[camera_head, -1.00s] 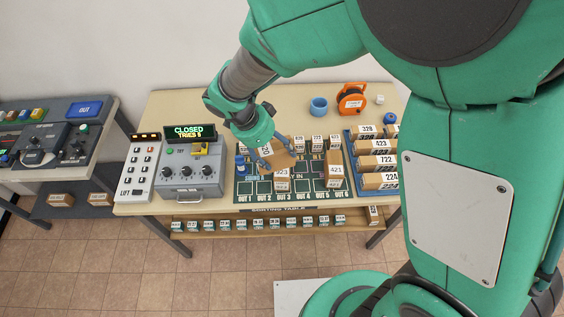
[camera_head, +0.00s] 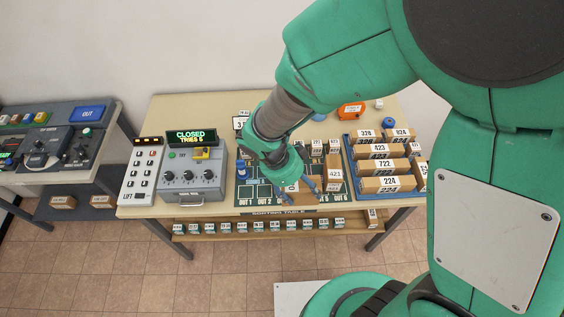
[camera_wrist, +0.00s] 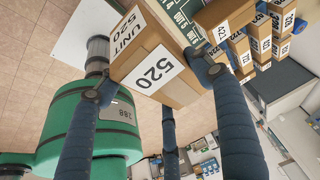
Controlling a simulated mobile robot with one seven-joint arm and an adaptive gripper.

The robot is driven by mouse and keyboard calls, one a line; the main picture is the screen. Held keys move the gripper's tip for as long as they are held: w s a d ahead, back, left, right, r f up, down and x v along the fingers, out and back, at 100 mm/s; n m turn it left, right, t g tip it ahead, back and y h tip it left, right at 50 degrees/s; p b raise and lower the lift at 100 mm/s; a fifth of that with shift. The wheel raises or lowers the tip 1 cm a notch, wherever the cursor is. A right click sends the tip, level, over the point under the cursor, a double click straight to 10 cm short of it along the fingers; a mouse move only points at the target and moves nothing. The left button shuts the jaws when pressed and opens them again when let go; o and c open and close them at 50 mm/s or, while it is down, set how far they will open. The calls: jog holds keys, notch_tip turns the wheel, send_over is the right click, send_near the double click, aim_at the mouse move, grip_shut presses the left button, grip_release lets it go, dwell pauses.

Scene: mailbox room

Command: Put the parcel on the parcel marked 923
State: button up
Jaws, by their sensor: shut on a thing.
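My gripper (camera_head: 299,189) is low over the front middle of the green sorting mat (camera_head: 243,200), near the OUT 3 and OUT 4 marks. In the wrist view my gripper (camera_wrist: 152,82) is shut on a brown parcel marked 520 (camera_wrist: 155,73), its fingers on opposite sides. In the head view the held parcel (camera_head: 301,199) is largely covered by the fingers. I cannot make out a 923 marking in either view; a parcel in that area may be hidden behind my gripper. Whether the held parcel touches anything below is unclear.
A parcel marked 421 (camera_head: 334,174) stands just right of my gripper. Several more parcels stand behind it. A blue tray (camera_head: 352,181) of numbered parcels is at the right. A grey control box (camera_head: 188,178) reading CLOSED and a keypad (camera_head: 142,170) are at the left.

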jog(key=shift+f, duration=0.75)
jog(key=shift+w, duration=0.1)
jog(key=w+a+p, duration=0.1)
jog(key=w+a, duration=0.1)
jog(key=w, duration=0.5)
jog(key=w+a+f+p, duration=0.1)
jog(key=w+a, duration=0.2)
jog(key=w, duration=0.5)
jog(key=shift+f, duration=0.25)
jog(key=shift+w, duration=0.1)
jog(key=shift+f, duration=0.1)
jog(key=shift+f, duration=1.65)
jog(key=shift+f, duration=0.15)
